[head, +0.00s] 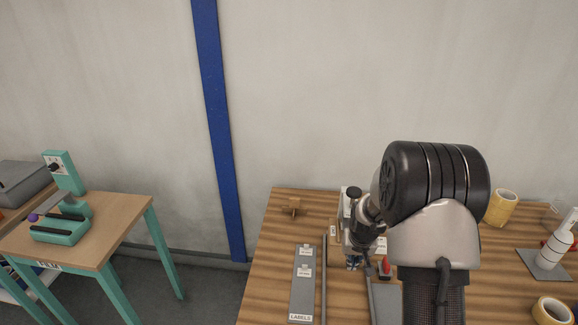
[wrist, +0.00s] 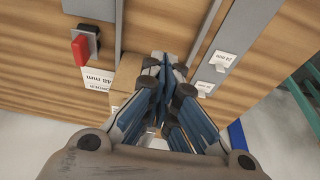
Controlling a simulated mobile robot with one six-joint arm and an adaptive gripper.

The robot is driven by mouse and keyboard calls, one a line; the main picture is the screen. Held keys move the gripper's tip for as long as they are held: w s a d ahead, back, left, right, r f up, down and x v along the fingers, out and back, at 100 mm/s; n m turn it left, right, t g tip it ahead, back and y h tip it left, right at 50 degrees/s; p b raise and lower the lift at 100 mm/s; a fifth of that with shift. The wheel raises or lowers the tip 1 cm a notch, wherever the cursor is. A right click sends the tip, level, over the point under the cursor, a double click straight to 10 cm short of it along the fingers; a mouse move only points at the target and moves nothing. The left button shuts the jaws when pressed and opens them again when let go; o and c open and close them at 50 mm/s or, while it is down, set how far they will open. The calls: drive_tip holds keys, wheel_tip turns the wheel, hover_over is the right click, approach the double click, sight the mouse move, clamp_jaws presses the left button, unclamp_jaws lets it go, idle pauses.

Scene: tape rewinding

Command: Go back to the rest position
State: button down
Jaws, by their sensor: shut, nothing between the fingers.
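My gripper (wrist: 165,68) is shut, its fingers meeting in the middle of the wrist view with nothing held between them. In the head view my gripper (head: 354,263) is small and partly hidden by my own arm, low over the wooden table (head: 270,255). A tan block or box (wrist: 128,75) shows just behind the fingers in the wrist view; whether they touch it I cannot tell.
A grey LABELS strip (head: 302,290) lies left of my gripper. A red switch (head: 385,267) is close to its right. Yellow tape rolls (head: 501,208) and a white bottle (head: 556,245) stand at the right. A teal-legged table (head: 120,215) is far left.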

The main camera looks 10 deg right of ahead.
drive_tip(key=s+a+r+n, duration=0.1)
drive_tip(key=s+a+r, duration=0.25)
drive_tip(key=r, duration=0.35)
drive_tip(key=s+a+r, duration=0.3)
drive_tip(key=s+r, duration=0.2)
drive_tip(key=r, duration=0.2)
drive_tip(key=s+a+r+n, duration=0.1)
drive_tip(key=s+a+r, duration=0.25)
drive_tip(key=r, duration=0.45)
drive_tip(key=s+a+r, duration=0.2)
drive_tip(key=s, duration=0.8)
drive_tip(key=s+a+r+n+t+y, duration=0.1)
drive_tip(key=s+a+r, duration=0.1)
drive_tip(key=s, duration=0.7)
drive_tip(key=shift+s+a+r, duration=0.2)
drive_tip(key=shift+s+a, duration=0.15)
drive_tip(key=shift+a, duration=0.05)
